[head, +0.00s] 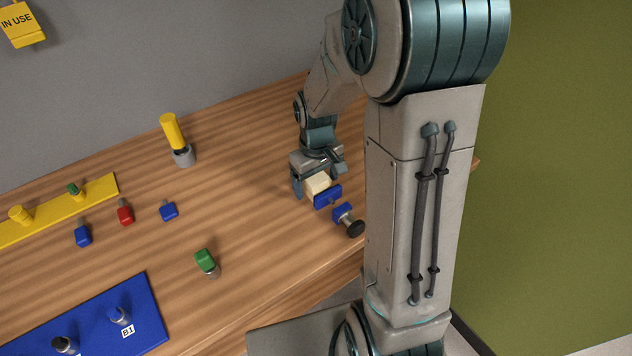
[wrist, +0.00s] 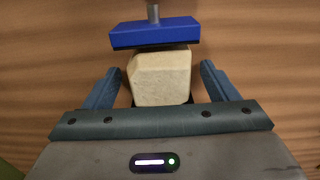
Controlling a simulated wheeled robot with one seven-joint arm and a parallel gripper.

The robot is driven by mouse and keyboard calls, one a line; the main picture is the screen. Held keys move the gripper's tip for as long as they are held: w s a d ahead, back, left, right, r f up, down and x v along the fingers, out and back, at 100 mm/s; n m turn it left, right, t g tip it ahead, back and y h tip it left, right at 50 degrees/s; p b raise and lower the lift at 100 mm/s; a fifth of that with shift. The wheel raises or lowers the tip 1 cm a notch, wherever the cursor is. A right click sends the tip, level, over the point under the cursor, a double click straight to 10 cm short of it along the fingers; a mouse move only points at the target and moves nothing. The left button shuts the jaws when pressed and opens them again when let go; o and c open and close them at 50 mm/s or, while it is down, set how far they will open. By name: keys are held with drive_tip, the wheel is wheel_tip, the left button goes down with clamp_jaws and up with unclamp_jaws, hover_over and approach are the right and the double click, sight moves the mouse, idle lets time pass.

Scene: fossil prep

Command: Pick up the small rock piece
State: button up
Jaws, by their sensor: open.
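The small rock piece (head: 317,184) is a cream, blocky stone on the wooden table, beside a blue block. In the wrist view the rock piece (wrist: 160,77) sits between the two fingers of my gripper (wrist: 161,85), with a gap visible on each side. My gripper (head: 315,185) is open around it.
The blue block (head: 328,196) and a blue-and-black knobbed piece (head: 348,220) lie close on the gripper's near side. A green-topped piece (head: 206,262), red piece (head: 125,215), blue piece (head: 168,211) and yellow cylinder (head: 172,131) stand to the left. Bare table lies between.

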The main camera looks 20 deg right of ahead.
drive_tip(key=c, duration=1.3)
drive_tip(key=shift+r, duration=0.1)
